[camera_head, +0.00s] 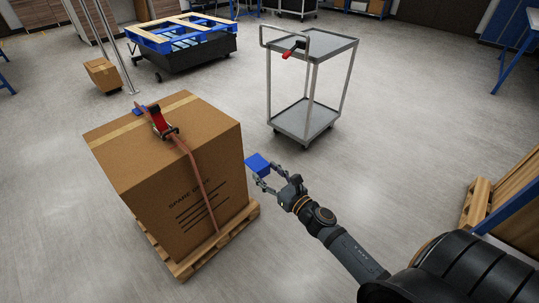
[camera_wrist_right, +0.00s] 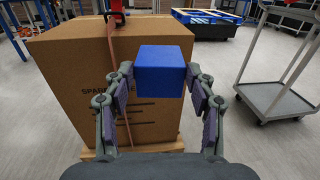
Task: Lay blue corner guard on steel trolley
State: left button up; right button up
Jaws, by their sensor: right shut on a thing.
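The blue corner guard (camera_head: 257,164) is held at the tips of my right gripper (camera_head: 265,178), off the floor and to the right of the big carton. In the right wrist view the guard (camera_wrist_right: 163,72) sits between the two fingers of the right gripper (camera_wrist_right: 160,88). The steel trolley (camera_head: 317,47) stands farther back, right of the carton, with two shelves. A red-handled item (camera_head: 292,51) is on its top shelf. The trolley also shows in the right wrist view (camera_wrist_right: 272,99) at the right edge. My left gripper is not in view.
The big carton (camera_head: 197,197) stands on a wooden pallet (camera_head: 184,267) with an orange strap (camera_head: 198,175) and a red ratchet (camera_head: 161,123). Another blue piece (camera_head: 139,111) lies at its far top edge. Clear floor lies between the guard and the trolley.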

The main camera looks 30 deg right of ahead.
jog(key=shift+s+a+m+h, duration=0.15)
jog(key=shift+a+m+h, duration=0.15)
jog(key=shift+a, duration=0.25)
jog(key=shift+s+a+m+h, duration=0.15)
jog(key=shift+a+m+h, duration=0.05)
jog(key=shift+a+h, duration=0.25)
jog(key=a+r+m+h+p, duration=0.1)
jog(key=a+r+h+p, duration=0.1)
jog(key=r+p, duration=1)
jog(key=shift+a+r+m+p, duration=0.35)
jog(key=shift+a+r, duration=0.1)
jog(key=shift+a, duration=0.2)
